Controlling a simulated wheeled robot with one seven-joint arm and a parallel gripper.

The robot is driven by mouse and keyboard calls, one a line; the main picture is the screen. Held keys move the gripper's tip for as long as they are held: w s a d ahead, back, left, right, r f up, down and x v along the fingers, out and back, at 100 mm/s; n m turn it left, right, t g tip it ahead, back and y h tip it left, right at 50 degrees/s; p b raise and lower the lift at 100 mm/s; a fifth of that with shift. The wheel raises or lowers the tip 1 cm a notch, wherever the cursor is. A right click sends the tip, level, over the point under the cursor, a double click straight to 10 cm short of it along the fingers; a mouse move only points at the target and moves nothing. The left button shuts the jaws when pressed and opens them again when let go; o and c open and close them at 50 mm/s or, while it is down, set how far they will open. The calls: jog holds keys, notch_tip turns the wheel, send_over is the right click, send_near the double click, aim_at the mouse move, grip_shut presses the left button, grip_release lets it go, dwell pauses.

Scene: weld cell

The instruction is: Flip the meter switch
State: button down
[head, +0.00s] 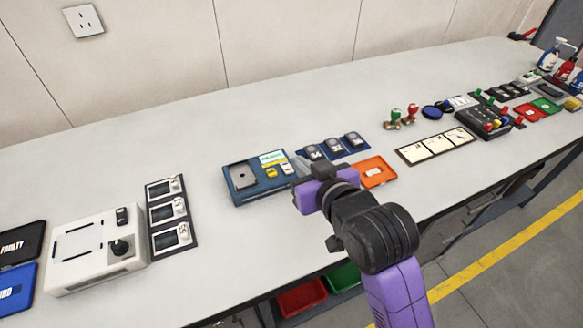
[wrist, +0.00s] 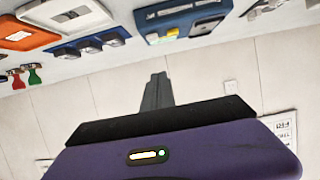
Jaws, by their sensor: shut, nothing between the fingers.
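A blue unit (head: 236,197) with a grey plate, a small lit screen (head: 272,158) and yellow and white parts (head: 272,172) lies mid-table in the head view. It looks like the meter; which part is its switch I cannot tell for sure. The blue unit shows at the top of the wrist view (wrist: 200,17). My gripper (head: 302,168) is just right of this unit in the head view, apparently above the table. Its fingers are together and empty in the wrist view (wrist: 158,80). My gripper hides part of the table beside the unit.
A blue strip with several dark round-faced pieces (head: 332,148) and an orange tray (head: 375,172) lie close to my gripper. A white box with a black knob (head: 75,255) stands at left. Red and green clamps (head: 402,116) stand farther right. The back of the table is clear.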

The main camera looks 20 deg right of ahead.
send_over(292, 170)
jog(key=s, duration=0.2)
jog(key=f, duration=0.5)
jog(key=shift+w+a+f, duration=0.1)
jog(key=shift+w+a, duration=0.2)
jog(key=shift+a, duration=0.1)
jog(key=shift+f, duration=0.5)
jog(key=shift+s+f, duration=0.1)
